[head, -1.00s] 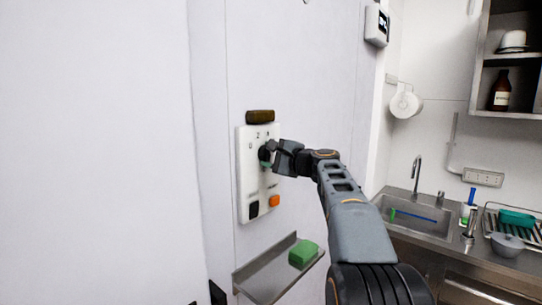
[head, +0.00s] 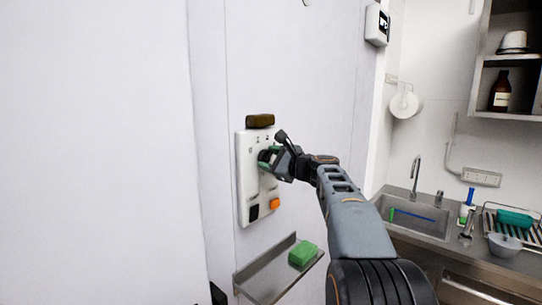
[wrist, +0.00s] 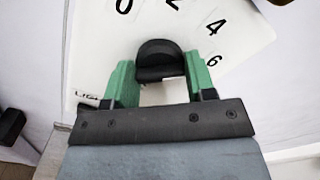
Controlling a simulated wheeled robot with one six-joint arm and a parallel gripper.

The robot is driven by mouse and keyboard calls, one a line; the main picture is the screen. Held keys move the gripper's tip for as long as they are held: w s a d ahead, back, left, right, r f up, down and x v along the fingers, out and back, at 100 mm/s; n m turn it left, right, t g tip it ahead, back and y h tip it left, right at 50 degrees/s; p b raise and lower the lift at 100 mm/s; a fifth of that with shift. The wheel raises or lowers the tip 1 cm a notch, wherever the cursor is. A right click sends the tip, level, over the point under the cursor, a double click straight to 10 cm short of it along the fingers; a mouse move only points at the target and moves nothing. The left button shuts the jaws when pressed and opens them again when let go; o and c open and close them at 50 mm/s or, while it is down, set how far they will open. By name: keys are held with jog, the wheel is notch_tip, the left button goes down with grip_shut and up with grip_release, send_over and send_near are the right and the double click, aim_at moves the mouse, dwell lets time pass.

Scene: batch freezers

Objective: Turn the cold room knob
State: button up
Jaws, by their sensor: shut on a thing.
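The cold room knob (wrist: 159,58) is black and round-topped and sits between my two green fingertips in the wrist view. My gripper (head: 268,158) is shut on it, with one finger on each side. The knob is on a white control panel (head: 245,203) on the pale wall. The numbers 0, 2, 4 and 6 show around the knob in the wrist view. In the head view the gripper hides most of the knob, and its exact pointing direction cannot be told.
Below the knob the panel has a black switch (head: 254,212) and an orange button (head: 275,203). A dark brown block (head: 260,121) is above the panel. A metal shelf (head: 262,285) under it holds a green sponge (head: 303,253). A sink (head: 415,216) is at right.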

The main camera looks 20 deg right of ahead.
jog(key=shift+m+p, duration=0.6)
jog(key=shift+m, duration=0.6)
jog(key=o, duration=0.9)
jog(key=b+v, duration=0.4)
jog(key=v, duration=0.9)
jog(key=shift+s, duration=0.35)
jog(key=shift+d, duration=0.1)
